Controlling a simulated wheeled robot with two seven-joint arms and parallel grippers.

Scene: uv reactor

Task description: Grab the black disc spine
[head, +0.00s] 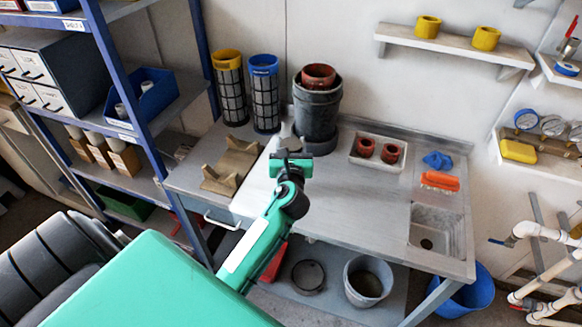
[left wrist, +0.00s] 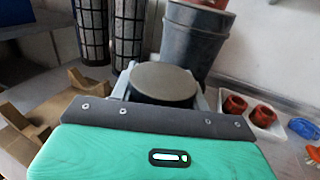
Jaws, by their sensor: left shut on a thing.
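My left gripper (head: 291,158) reaches over the left part of the steel counter. In the left wrist view, its light grey fingers stand on both sides of a dark round piece (left wrist: 163,83) with a flat grey-brown top. I take this for the black disc spine; the gripper is shut on it. Its lower part is hidden by the gripper body, and in the head view my arm and gripper hide most of it. My right gripper is not in view.
Behind the gripper stands a dark grey bucket (head: 316,112) with a red-brown ring on top. Two mesh cartridges (head: 231,92) (head: 265,95) stand left of it. A brown cradle (head: 231,165) lies at left, a white tray (head: 364,160) at right. The counter's middle is clear.

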